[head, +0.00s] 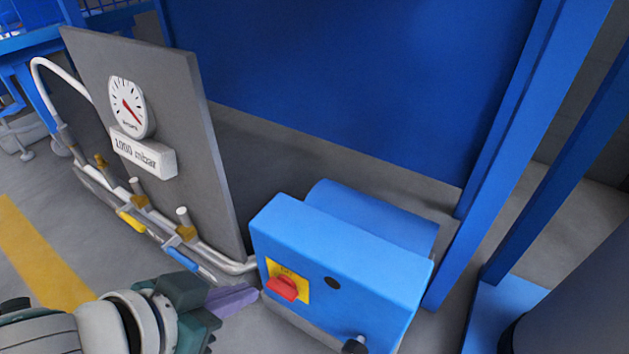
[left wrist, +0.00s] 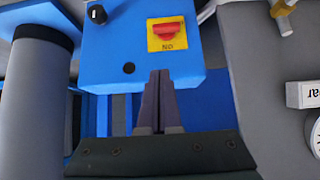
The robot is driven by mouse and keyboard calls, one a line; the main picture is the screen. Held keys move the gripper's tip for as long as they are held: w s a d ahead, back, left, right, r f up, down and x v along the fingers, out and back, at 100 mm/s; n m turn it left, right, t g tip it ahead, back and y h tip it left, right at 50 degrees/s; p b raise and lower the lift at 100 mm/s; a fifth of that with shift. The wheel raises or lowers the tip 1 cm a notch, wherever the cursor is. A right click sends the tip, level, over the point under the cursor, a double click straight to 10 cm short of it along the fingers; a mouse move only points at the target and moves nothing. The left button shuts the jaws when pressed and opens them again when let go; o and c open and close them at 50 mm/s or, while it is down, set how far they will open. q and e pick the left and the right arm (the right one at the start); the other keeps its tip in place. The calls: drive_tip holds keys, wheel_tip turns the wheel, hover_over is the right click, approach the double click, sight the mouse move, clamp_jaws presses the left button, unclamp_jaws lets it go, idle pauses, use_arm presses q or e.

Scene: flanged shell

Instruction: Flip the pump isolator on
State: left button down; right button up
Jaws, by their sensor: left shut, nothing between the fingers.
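The pump isolator is a red rotary handle (head: 283,289) on a yellow plate (head: 303,283), on the front of a blue box (head: 345,265). In the left wrist view the red handle (left wrist: 166,29) appears upside down, with lettering on the yellow plate (left wrist: 167,46). My left gripper (head: 257,294) is shut and empty, its purple fingers pointing at the box just left of the red handle. In the left wrist view the fingertips (left wrist: 160,73) lie below the yellow plate in the picture; contact cannot be told. My right gripper is not in view.
A grey panel (head: 190,185) left of the box carries a round gauge (head: 129,107) and a "1000 mbar" label (head: 143,154). Pipes with a yellow lever (head: 132,222) and a blue lever (head: 182,260) run along it. A black knob (head: 355,345) sits on the box. Blue posts stand at right.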

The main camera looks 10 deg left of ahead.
use_arm(q)
drive_tip(key=b, duration=0.9)
hover_over(293, 286)
drive_tip(key=s+a, duration=0.1)
drive_tip(key=s, duration=0.2)
wheel_tip(293, 286, down, 8)
drive_tip(key=shift+r, duration=0.2)
wheel_tip(293, 286, down, 2)
drive_tip(key=shift+w+f+b, duration=0.15)
drive_tip(key=shift+b, duration=1)
drive_tip(key=shift+f+b, duration=0.6)
